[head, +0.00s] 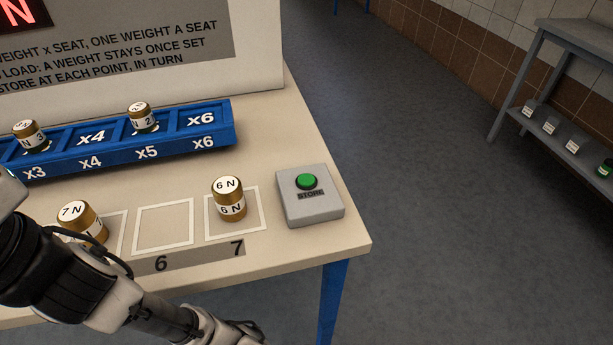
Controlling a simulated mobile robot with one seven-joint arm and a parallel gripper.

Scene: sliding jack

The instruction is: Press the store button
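The store button (306,181) is a green round cap on a grey box (311,207) marked STORE, at the right end of the table. The cap stands raised above the box and nothing touches it. My arm enters at the lower left, left of the box and apart from it. My gripper's fingers cannot be made out in this view.
A 6 N brass weight (229,199) stands in a marked square just left of the box. A 7 N weight (83,222) is partly behind my arm. A blue rack (187,146) holds 3 N and 2 N weights.

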